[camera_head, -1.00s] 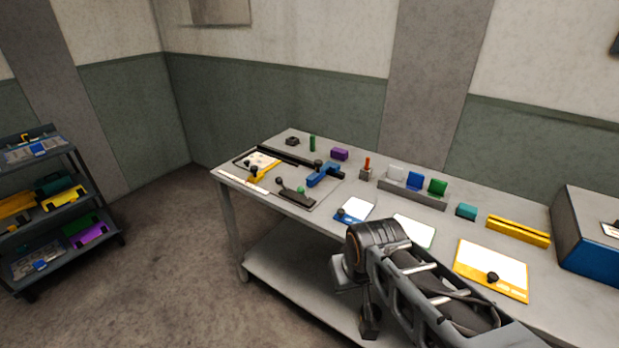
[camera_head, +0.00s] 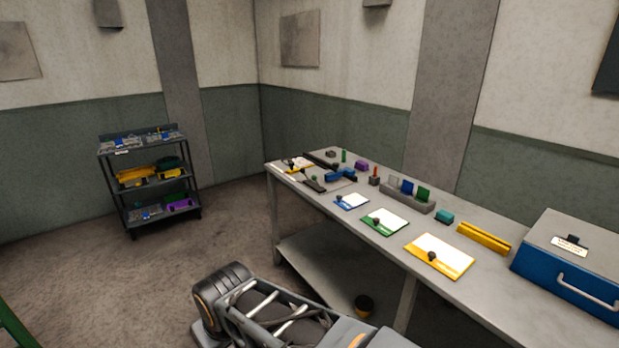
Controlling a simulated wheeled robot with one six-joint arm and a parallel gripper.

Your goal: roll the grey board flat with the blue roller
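A blue tool with a dark end (camera_head: 341,174), which may be the blue roller, lies near the far left end of the workbench (camera_head: 385,262). It lies on or beside a flat grey plate (camera_head: 338,184) that could be the grey board; whether the plate is flat or curled is too small to tell. A dark lever with a knob (camera_head: 314,185) lies close in front of it. My arm crosses the bottom of the head view, well short of these things and in front of the bench. My gripper is not in view.
Blue, green and yellow-edged cards (camera_head: 440,256) lie along the bench front. A blue case (camera_head: 566,284) is at right. A shelf cart (camera_head: 150,181) stands left; floor between is clear.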

